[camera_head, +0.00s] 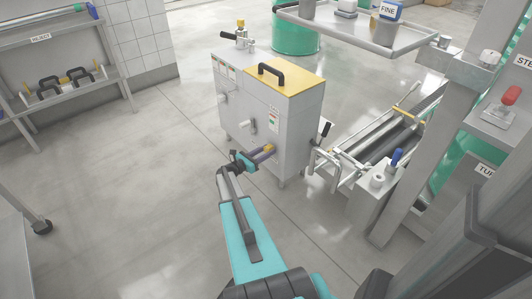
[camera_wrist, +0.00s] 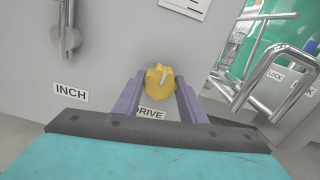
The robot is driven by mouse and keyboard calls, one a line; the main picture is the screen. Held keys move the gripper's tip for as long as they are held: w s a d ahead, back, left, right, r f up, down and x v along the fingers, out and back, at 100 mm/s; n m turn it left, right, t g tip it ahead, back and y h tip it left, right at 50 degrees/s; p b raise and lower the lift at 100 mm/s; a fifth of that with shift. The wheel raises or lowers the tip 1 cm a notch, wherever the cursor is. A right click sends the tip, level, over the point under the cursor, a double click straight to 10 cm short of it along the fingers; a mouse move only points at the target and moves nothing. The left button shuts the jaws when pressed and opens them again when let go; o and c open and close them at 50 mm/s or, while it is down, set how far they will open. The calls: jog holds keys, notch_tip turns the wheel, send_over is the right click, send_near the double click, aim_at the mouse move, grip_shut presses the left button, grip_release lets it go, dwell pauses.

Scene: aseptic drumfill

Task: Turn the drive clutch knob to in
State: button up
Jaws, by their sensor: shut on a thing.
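The yellow drive clutch knob (camera_wrist: 159,78) sits on the side of a grey cabinet (camera_head: 292,112). A short pale mark on the knob's face slants up to the right. A label reading DRIVE (camera_wrist: 150,114) is just below it, partly covered by my gripper. In the head view the knob (camera_head: 268,148) is at the cabinet's lower side. My gripper (camera_wrist: 158,84) has its purple fingers on either side of the knob and is shut on it. The head view also shows my gripper (camera_head: 261,155) at the knob. No "in" mark is readable.
An INCH label (camera_wrist: 71,92) and a metal lever (camera_wrist: 66,35) are left of the knob. Bent metal tubes (camera_wrist: 274,75) stand close on the right, with a roller conveyor (camera_head: 385,135) beyond. The floor left of the cabinet is clear.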

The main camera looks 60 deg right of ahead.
jog(key=shift+w, duration=0.1)
jog(key=m+b, duration=0.2)
jog(key=m, duration=0.2)
jog(key=shift+d+f+m, duration=0.1)
jog(key=shift+m, duration=0.2)
jog(key=m+b, duration=0.3)
jog(key=m, duration=0.1)
jog(key=shift+m, duration=0.3)
jog(key=m+b, duration=0.4)
jog(key=m, duration=0.1)
jog(key=shift+w, duration=0.1)
jog(key=shift+m+b, duration=1.2)
jog(key=shift+m, duration=0.5)
jog(key=o, duration=1)
